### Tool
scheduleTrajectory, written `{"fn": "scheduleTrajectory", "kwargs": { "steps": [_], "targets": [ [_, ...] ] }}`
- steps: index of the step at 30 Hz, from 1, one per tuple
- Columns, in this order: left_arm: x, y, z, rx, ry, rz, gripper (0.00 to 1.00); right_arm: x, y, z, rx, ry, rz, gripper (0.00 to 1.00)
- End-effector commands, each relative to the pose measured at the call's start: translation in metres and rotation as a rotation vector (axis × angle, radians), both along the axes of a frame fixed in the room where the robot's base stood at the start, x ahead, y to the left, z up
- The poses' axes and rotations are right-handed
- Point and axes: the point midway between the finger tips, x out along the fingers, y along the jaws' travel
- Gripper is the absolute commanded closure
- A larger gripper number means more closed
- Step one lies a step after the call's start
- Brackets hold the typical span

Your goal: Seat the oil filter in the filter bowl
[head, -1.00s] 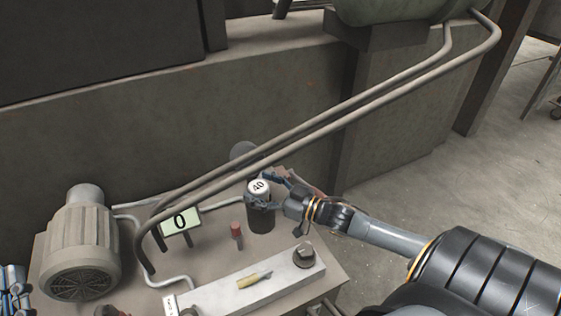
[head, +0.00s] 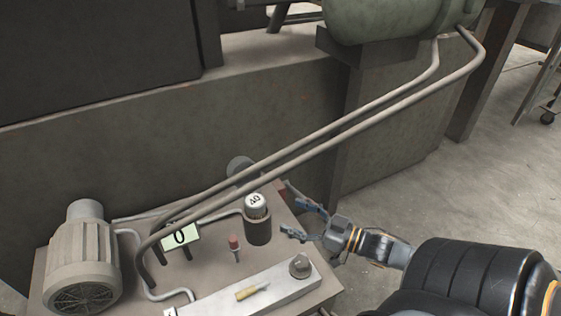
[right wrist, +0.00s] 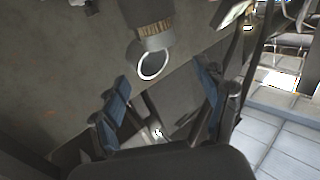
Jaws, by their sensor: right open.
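The oil filter (head: 256,202), with a pale top marked 40, stands upright in the dark filter bowl (head: 258,232). Its upper part shows above the bowl's rim; how deep it sits inside is hidden. My right gripper (head: 286,207) is open and empty, just right of the filter and bowl, fingers pointing toward them and apart from the filter. In the right wrist view, its blue-padded fingers (right wrist: 165,90) are spread, with a dark cylinder (right wrist: 146,10) and a banded, ring-ended part beyond them. My left gripper is out of view.
Two long pipes (head: 330,145) slope over the bench behind the filter. A motor (head: 82,258), a display reading 0 (head: 180,237) and a red-capped post (head: 234,245) stand left of it. A pale block with a knob (head: 299,266) lies in front. Open floor is at right.

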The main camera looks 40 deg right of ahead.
Motion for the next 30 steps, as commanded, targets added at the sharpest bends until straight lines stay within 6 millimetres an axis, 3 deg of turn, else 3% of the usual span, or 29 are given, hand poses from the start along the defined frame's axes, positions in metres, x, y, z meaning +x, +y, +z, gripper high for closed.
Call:
{"fn": "scheduleTrajectory", "kwargs": {
  "steps": [5, 8, 14, 18, 21, 25, 30],
  "targets": [
    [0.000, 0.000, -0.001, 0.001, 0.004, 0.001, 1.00, 0.000, 0.008, -0.003, 0.000, 0.008, -0.010, 0.26],
    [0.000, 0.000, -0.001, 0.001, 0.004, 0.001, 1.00, 0.003, 0.031, -0.008, -0.004, 0.035, -0.042, 0.26],
    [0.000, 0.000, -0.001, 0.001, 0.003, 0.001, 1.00, 0.010, 0.113, -0.006, -0.040, 0.143, -0.127, 0.26],
    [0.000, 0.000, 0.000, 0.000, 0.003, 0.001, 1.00, 0.012, 0.168, 0.018, -0.074, 0.227, -0.163, 0.26],
    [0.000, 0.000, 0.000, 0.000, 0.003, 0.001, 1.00, 0.009, 0.193, 0.038, -0.093, 0.277, -0.172, 0.26],
    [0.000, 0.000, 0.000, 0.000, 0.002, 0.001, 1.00, 0.004, 0.210, 0.056, -0.109, 0.319, -0.172, 0.26],
    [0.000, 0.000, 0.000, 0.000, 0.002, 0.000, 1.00, 0.001, 0.216, 0.062, -0.120, 0.341, -0.170, 0.26]
  ]
}}
